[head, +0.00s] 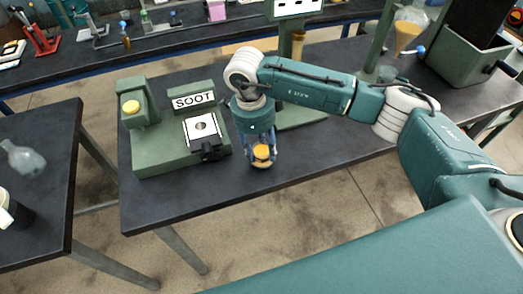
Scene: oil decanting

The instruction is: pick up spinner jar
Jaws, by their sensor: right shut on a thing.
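The spinner jar (262,152), a small vessel with yellow-orange contents, is between the fingers of my right gripper (261,158) near the front edge of the dark table. The gripper points down and is shut on the jar. I cannot tell whether the jar touches the table or is held just above it. My left gripper is not in view.
A side table at left holds a glass flask (24,159). The tabletop (185,196) in front is clear.

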